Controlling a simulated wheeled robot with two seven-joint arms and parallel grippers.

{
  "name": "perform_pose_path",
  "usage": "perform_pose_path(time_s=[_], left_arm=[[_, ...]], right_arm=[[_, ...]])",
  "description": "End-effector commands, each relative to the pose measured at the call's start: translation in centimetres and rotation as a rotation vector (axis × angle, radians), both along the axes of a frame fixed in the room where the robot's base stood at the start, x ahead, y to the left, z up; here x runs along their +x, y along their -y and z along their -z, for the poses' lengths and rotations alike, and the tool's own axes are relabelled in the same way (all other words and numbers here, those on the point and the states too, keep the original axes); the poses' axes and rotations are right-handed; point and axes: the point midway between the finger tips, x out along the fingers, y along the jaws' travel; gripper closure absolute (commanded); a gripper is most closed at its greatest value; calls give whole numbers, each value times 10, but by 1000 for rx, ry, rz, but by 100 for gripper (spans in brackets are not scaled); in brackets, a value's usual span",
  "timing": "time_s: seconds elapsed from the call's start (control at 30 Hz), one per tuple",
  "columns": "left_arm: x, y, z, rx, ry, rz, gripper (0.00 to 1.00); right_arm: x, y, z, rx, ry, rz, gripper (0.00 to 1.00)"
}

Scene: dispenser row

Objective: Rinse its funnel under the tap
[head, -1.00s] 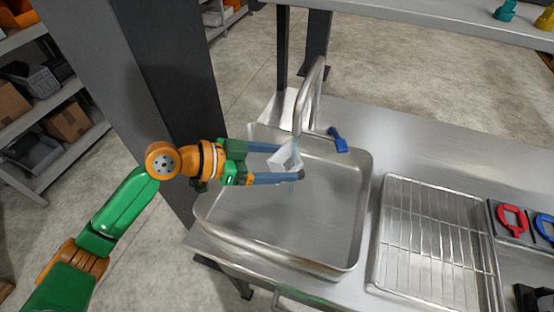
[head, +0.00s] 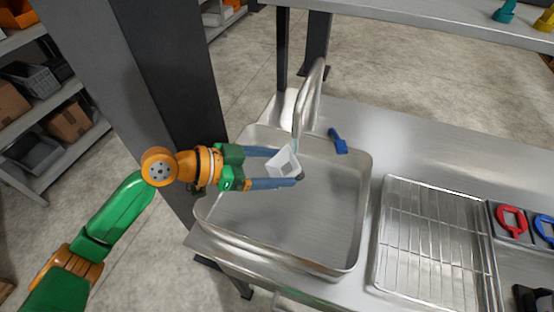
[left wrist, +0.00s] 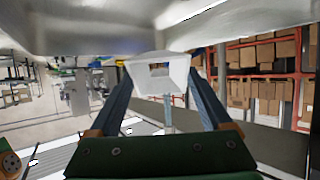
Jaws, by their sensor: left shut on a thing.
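The white funnel (head: 283,163) is a small square-mouthed piece held over the sink (head: 335,215), just below and in front of the tap spout (head: 298,122). My left gripper (head: 289,167) is shut on it, one finger on each side. A faint bluish streak, seemingly water, runs from the spout to the funnel. In the left wrist view the funnel (left wrist: 160,74) sits between the fingertips, with a square opening and a pale streak below it. The blue tap lever (head: 338,141) stands right of the spout. My right gripper is in neither view.
A wire drying rack (head: 432,235) lies on the steel counter right of the sink. Red (head: 511,221) and blue rings sit in a holder beyond it. A dark post (head: 165,90) stands behind my left arm. A shelf crosses above the back.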

Motion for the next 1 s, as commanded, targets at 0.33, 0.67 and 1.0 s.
perform_pose_path(time_s=[0.33, 0.67, 1.0], left_arm=[[-47, -16, -10, 3, -2, 0, 76], [-76, -24, -14, 0, 0, 1, 76], [-76, -25, -18, 25, -7, 12, 76]], right_arm=[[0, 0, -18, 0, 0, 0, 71], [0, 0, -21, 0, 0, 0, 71], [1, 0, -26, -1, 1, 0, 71]])
